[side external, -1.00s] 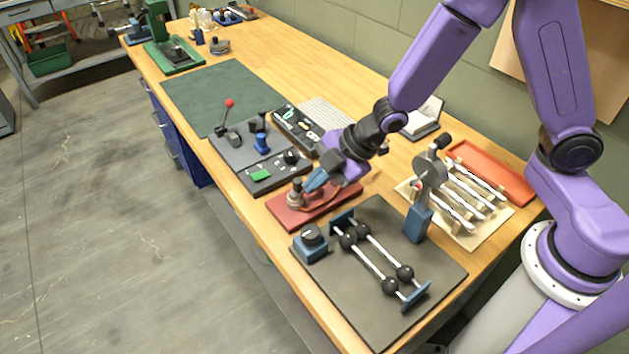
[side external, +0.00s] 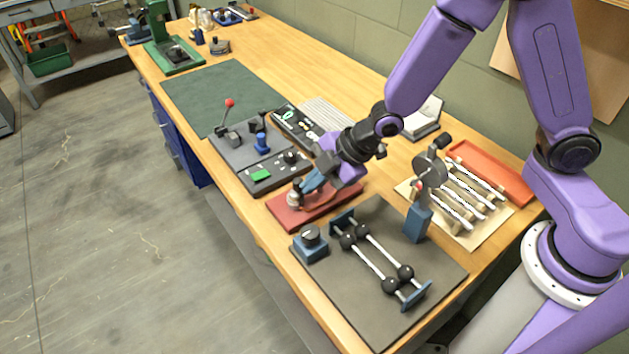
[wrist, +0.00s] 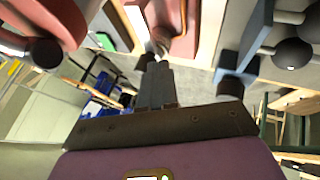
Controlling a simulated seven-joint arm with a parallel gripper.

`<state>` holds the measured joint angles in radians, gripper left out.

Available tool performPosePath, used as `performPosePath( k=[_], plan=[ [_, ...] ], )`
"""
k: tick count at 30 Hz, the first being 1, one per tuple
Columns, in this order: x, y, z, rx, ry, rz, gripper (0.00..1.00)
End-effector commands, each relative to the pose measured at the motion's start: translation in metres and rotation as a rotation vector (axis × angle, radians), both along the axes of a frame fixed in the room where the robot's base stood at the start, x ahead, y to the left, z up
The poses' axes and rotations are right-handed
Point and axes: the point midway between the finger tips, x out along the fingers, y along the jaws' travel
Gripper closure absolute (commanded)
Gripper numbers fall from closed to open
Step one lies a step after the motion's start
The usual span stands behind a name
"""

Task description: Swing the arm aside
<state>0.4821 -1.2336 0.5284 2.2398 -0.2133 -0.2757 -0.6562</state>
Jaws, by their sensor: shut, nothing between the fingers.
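My purple arm reaches over the workbench. My gripper (side external: 306,187) is low over a red base plate (side external: 334,208), with its fingers close to a small white and dark fitting (side external: 295,194) on that plate. I cannot tell whether they touch it. In the wrist view the gripper's fingers (wrist: 156,72) are together with nothing held between them. The red plate (wrist: 207,28) also shows there, just beyond the fingertips.
A grey mat with a blue-ended rod frame and black balls (side external: 372,262) lies in front. A blue stand with a round disc (side external: 419,222) rises to the right of my gripper. Control panels (side external: 262,172) and a red-knobbed lever (side external: 229,112) lie left. The green mat (side external: 220,92) is clear.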

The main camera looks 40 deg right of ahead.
Motion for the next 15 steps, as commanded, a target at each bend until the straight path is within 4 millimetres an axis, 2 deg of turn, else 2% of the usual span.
performPosePath(
  k=[15],
  plan=[
    [0.003,0.0024,0.0002,0.001,-0.001,-0.066,1.0]
  ],
)
